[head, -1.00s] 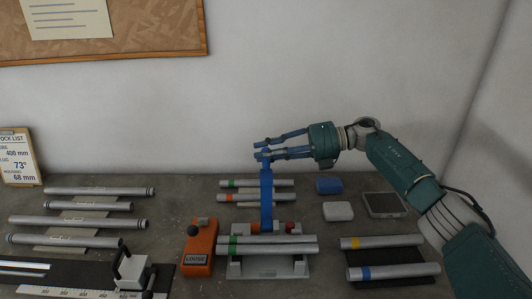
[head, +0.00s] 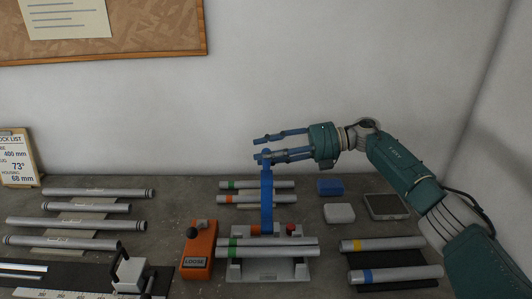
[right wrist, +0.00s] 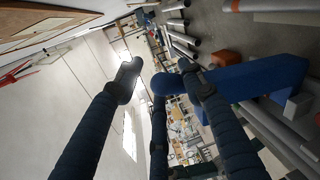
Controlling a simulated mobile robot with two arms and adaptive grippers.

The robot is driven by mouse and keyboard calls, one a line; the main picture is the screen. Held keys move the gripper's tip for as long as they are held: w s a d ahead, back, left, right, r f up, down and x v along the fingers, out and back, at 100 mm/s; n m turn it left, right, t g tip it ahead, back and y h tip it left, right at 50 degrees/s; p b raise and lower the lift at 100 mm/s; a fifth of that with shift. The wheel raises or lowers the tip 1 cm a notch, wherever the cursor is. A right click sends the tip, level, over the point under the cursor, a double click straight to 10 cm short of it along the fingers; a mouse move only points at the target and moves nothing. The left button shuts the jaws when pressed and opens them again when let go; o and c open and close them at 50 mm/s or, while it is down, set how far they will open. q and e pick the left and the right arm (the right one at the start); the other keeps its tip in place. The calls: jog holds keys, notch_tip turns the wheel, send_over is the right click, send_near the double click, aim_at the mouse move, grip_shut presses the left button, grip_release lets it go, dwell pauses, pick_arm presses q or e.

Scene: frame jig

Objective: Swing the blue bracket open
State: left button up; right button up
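The blue bracket (head: 267,203) stands upright on the grey jig (head: 234,271), behind the tubes lying across the jig's front. My right gripper (head: 260,147) reaches in from the right at the bracket's top end. Its fingers are spread apart. In the right wrist view, the bracket (right wrist: 255,78) runs in from the right, and its rounded end lies among the spread fingers of the gripper (right wrist: 160,72). I cannot tell whether any finger touches it. My left gripper is not in view.
An orange block marked LOOSE (head: 199,248) stands left of the jig. Silver tubes lie on both sides and behind. A blue box (head: 330,187), a white box (head: 339,213) and a dark tray (head: 386,206) sit at right. The wall is behind the bench.

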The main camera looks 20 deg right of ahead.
jog(key=v, duration=1.2)
jog(key=shift+f, duration=0.1)
